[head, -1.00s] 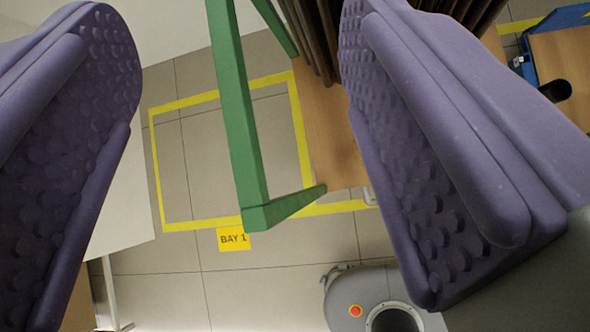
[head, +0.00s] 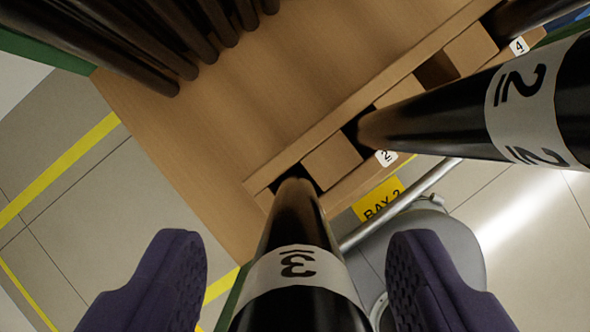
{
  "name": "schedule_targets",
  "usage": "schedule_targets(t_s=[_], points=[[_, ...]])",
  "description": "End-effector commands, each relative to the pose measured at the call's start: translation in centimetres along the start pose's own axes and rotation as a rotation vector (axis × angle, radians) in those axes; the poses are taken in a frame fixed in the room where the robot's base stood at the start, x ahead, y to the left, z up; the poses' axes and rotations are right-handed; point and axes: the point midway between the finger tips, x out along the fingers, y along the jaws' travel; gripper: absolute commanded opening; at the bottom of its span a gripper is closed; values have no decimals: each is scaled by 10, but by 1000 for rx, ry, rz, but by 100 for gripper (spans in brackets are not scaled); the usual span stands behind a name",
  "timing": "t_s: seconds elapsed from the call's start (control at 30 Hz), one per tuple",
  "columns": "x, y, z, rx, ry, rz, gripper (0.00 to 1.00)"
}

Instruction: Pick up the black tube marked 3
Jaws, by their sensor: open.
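The black tube marked 3 (head: 298,215) stands in a slot at the near edge of a wooden rack (head: 235,115). A white label with a 3 wraps around it. My gripper (head: 295,265) is open, with one purple padded finger on each side of this tube and a gap showing on both sides. The tube's near end runs out of the bottom of the picture. A second black tube, with a white band marked 2 (head: 525,95), stands in another slot to the right.
Several dark tubes (head: 150,45) stand at the upper left of the rack. Small tags 2 (head: 386,158) and 4 (head: 519,46) sit on the slotted edge. A grey rounded machine (head: 440,250) and a yellow BAY 2 sign (head: 378,202) lie below, at floor level.

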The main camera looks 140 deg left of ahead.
Motion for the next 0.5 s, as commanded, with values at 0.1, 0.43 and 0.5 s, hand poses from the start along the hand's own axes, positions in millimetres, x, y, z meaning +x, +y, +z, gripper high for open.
schedule_targets(t_s=[0.1,0.43,0.5], points=[[9,0,0,1,0,-1,63],[7,0,-1,0,0,-1,21],[7,0,-1,0,0,-1,5]])
